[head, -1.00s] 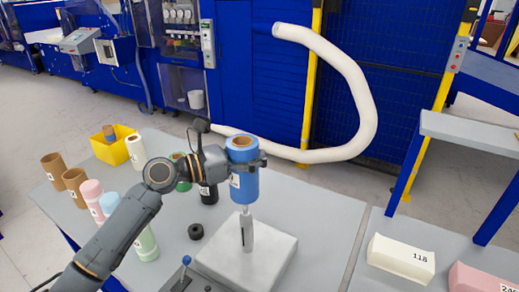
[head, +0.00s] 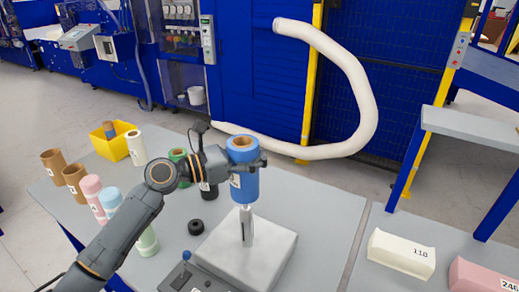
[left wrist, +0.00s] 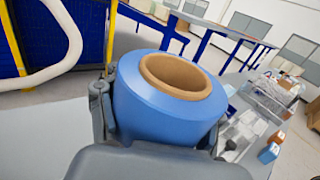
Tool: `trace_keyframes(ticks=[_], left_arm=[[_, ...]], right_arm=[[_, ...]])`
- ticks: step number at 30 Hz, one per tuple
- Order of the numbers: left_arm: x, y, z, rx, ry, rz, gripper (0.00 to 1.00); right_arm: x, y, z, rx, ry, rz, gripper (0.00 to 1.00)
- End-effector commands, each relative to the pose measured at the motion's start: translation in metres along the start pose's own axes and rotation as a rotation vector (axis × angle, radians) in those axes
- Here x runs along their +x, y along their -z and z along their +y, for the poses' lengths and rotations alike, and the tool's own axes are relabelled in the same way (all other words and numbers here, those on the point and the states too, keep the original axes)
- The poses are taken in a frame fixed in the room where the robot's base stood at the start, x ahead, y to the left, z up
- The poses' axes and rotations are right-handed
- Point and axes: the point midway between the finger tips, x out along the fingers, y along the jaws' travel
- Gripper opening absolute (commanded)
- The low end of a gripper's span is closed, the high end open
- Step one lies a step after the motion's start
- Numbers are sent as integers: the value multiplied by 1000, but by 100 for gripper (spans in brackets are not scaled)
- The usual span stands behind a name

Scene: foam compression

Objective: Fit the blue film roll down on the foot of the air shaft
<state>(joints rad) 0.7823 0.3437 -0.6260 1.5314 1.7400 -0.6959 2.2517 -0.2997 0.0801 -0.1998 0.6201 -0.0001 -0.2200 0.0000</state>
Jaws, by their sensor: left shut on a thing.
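The blue film roll (head: 244,184) is upright, with a brown core open at its top. My left gripper (head: 262,160) is shut around its upper part; the roll (left wrist: 170,105) also fills the middle of the left wrist view. The air shaft (head: 246,224) is a grey upright post on a pale square base (head: 268,262). The roll stands over the shaft, its lower edge around the shaft's top. Most of the shaft below shows bare. Whether the shaft's tip is inside the core is hidden. My right gripper is not in view.
Brown, pink, light-blue, white and green rolls stand left on the grey table, near a yellow bin (head: 103,147). A cream block (head: 401,255) and a pink block (head: 482,276) lie at right.

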Motion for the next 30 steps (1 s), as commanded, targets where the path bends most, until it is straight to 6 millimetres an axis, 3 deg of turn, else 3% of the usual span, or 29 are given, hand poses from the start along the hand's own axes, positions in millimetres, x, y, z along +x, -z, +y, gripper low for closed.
trace_keyframes(ticks=[30], left_arm=[[0, 22, 0, 0, -1, -3, 4]], right_arm=[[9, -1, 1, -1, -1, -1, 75]])
